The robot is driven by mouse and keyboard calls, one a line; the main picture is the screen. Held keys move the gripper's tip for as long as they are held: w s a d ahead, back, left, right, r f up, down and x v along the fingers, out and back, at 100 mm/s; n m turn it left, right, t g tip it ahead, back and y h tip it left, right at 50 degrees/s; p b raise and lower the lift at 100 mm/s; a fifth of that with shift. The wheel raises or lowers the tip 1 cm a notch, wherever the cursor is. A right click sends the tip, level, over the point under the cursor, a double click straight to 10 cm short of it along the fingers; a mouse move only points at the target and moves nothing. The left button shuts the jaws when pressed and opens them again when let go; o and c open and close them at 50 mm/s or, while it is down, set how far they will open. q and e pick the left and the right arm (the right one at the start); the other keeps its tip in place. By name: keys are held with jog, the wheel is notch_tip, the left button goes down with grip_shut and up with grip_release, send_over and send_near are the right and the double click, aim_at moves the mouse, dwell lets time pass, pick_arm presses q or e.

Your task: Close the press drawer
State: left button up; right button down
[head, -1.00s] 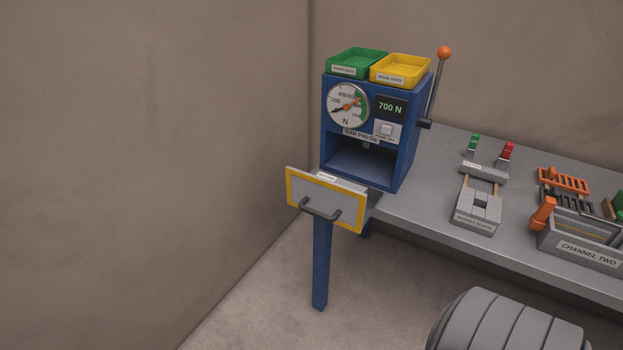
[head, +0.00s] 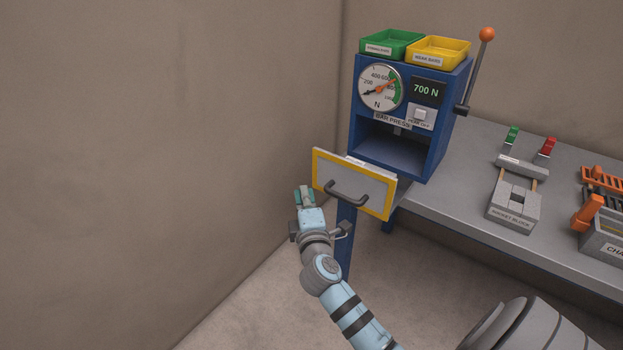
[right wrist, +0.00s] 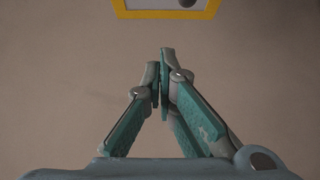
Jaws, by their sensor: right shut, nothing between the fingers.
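The press drawer (head: 354,184) stands pulled out from the blue bar press (head: 405,130). Its front is a grey panel with a yellow border and a dark bar handle (head: 346,193). My right gripper (head: 304,192) is shut and empty, just left of the drawer front in the head view and apart from the handle as far as I can tell. In the right wrist view the shut fingers (right wrist: 163,75) point toward the drawer front (right wrist: 165,13), whose yellow lower edge shows at the top. My left gripper is not in view.
Green (head: 391,43) and yellow (head: 438,51) trays sit on the press, with a lever (head: 476,75) at its right. The grey bench (head: 455,200) holds a pocket block (head: 514,208) and other fixtures. A bare wall (head: 220,120) stands at the left.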

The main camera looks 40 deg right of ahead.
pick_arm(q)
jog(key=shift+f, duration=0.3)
pick_arm(e)
jog(key=w+d, duration=0.4)
jog(key=d, duration=0.1)
jog(key=shift+w+d, duration=0.4)
pick_arm(q)
jog(key=shift+b, duration=0.3)
